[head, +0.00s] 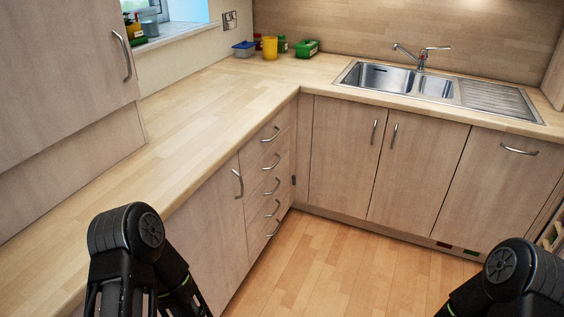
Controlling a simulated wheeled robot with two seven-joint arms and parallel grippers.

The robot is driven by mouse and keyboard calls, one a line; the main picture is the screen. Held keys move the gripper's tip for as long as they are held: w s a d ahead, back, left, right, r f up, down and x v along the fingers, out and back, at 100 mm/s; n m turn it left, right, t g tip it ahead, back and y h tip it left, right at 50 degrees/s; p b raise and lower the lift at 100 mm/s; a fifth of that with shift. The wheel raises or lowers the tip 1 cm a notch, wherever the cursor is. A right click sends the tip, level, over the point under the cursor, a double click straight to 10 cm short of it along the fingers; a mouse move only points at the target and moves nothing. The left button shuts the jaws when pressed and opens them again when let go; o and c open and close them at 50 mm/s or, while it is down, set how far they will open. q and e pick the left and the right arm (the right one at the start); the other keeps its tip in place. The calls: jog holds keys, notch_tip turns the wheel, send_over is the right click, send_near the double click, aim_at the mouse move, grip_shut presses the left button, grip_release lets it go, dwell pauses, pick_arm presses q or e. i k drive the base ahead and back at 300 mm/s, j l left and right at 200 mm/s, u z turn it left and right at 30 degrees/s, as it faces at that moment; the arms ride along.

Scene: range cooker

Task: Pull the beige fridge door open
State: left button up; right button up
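A tall beige wood-grain door (60,75) fills the upper left, with a curved metal handle (122,56) near its right edge. It looks shut. A second beige panel (70,185) lies below it. I cannot tell for sure which of the beige fronts is the fridge door, since no fridge body shows. Black links of my arms show at the bottom left and bottom right. Both grippers are out of view, and nothing of mine touches the tall door or its handle in view.
An L-shaped wooden worktop (215,95) runs over shut cupboards and drawers (268,170) with bar handles. A steel sink (375,78) is at the back right. Small containers (270,47) stand at the back corner. The wooden floor (345,262) between my arms is clear.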

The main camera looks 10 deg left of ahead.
aim_at(207, 230)
jog(key=i+l, duration=1)
